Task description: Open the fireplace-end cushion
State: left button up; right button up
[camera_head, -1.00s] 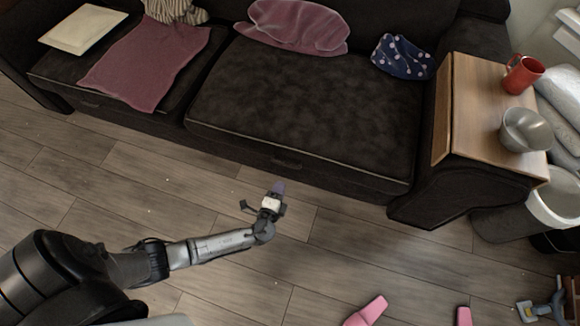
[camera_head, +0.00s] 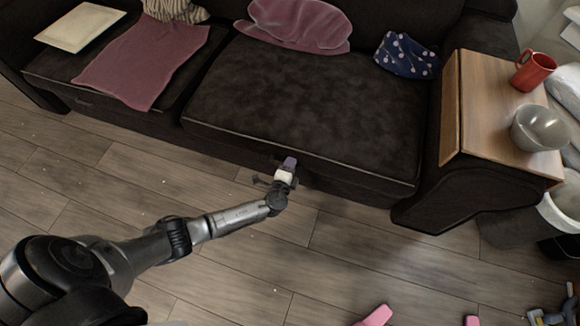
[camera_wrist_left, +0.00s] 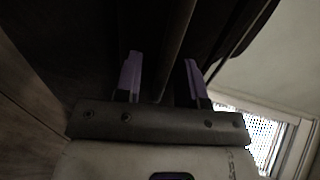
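The dark sofa has two seat cushions, a right one (camera_head: 300,105) and a left one (camera_head: 75,72) partly under a mauve cloth. Both lie flat. I cannot tell from these views which end faces the fireplace. My left gripper (camera_head: 289,163) is at the lower front edge of the right cushion, where a small dark pull shows beside it. In the left wrist view the gripper's two lavender fingers (camera_wrist_left: 161,78) stand apart, with a dark bar-like edge (camera_wrist_left: 176,45) running between them. Whether they touch it is too dark to tell. My right gripper is out of view.
A wooden armrest tray (camera_head: 495,105) holds a red mug (camera_head: 533,71) and a grey bowl (camera_head: 539,128). A mauve cloth (camera_head: 145,62), a mauve pillow (camera_head: 300,25) and a blue patterned pillow (camera_head: 408,55) lie on the sofa.

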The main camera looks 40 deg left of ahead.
pick_arm(q)
grip_shut()
jog(key=shift+r, duration=0.1)
dwell(0.4)
